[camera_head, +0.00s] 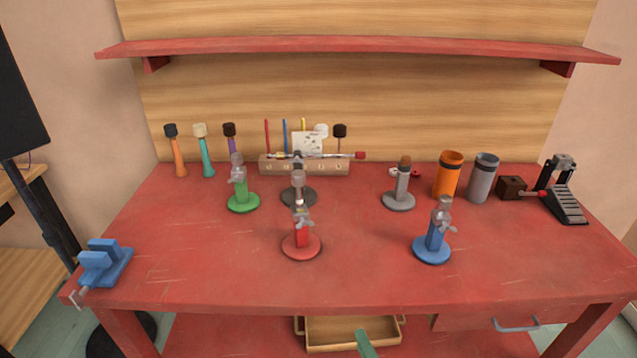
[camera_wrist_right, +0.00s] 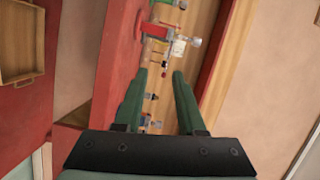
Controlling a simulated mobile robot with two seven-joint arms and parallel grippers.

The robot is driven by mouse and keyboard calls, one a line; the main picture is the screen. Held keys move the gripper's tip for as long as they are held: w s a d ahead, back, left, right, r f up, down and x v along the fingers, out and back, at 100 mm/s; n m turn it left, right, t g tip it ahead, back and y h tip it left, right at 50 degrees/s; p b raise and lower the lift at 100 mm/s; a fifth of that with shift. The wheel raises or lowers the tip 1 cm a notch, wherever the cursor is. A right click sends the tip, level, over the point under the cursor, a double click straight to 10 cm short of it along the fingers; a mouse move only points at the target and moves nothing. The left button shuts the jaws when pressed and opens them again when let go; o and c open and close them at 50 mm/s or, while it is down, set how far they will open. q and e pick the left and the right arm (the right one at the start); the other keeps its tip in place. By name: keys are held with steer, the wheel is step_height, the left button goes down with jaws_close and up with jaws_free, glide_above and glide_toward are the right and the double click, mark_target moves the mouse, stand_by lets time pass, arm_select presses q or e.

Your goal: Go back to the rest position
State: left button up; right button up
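My right gripper shows in the right wrist view (camera_wrist_right: 157,80) with its two green fingers apart and nothing between them. In the head view only a green tip of my right gripper (camera_head: 366,345) shows at the bottom edge, in front of the wooden tray (camera_head: 350,333) below the tabletop. It is clear of the things on the bench. My left gripper is in neither view.
The red bench (camera_head: 370,280) holds clamp stands with green (camera_head: 243,203), red (camera_head: 302,246), and blue (camera_head: 432,250) bases. A blue vise (camera_head: 104,264) sits at its left edge. Orange (camera_head: 447,176) and grey (camera_head: 482,178) cups stand right. A red shelf (camera_head: 360,45) runs above.

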steer(key=s+d+f+n+g+h, duration=0.2)
steer(key=s+d+f+n+g, duration=0.25)
steer(key=d+f+n, duration=0.6)
steer(key=s+d+f+n+g+h, duration=0.2)
steer(key=s+d+f+n+g, duration=0.25)
steer(key=d+f+n, duration=0.55)
steer(key=a+r+m+t+p, duration=0.1)
steer(key=a+r+m+p, duration=0.1)
steer(key=a+m, duration=0.4)
steer(key=shift+s+a+t+y, duration=0.15)
steer(key=shift+a+t+y, duration=0.2)
steer(key=shift+a, duration=2.4)
